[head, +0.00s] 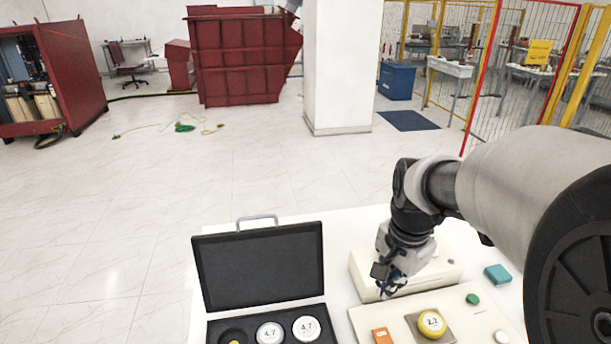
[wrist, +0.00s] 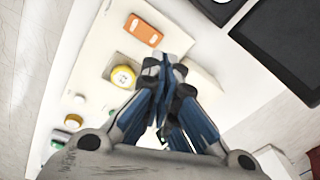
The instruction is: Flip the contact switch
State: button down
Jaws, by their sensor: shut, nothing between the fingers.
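No part is clearly marked as the contact switch. A cream panel (head: 372,317) on the white table carries an orange rectangular piece (head: 382,336), a round yellow piece marked 2.2 (head: 432,323), a green button (head: 473,299) and a white button (head: 501,336). My gripper (head: 388,291) is shut and empty, pointing down beside the panel's back edge, near a cream box (head: 451,272). In the wrist view my blue fingertips (wrist: 161,66) are together, beside the yellow piece (wrist: 122,76) and below the orange piece (wrist: 144,30). I cannot tell whether they touch anything.
An open black case (head: 258,266) with round pieces marked 4.7 (head: 306,328) stands left of the panel. A teal block (head: 497,274) lies at the right. Bare white table (head: 343,240) shows behind the case and box.

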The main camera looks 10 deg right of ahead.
aim_at(385, 326)
jog(key=w+d+f+m+g, duration=0.1)
jog(key=w+d+f+m, duration=0.3)
jog(key=f, duration=0.2)
jog(key=shift+d+m, duration=0.2)
jog(key=shift+m, duration=0.1)
jog(key=shift+f, duration=0.2)
notch_tip(385, 326, down, 14)
jog(key=b, duration=0.4)
jog(key=shift+r, duration=0.1)
jog(key=shift+w, duration=0.1)
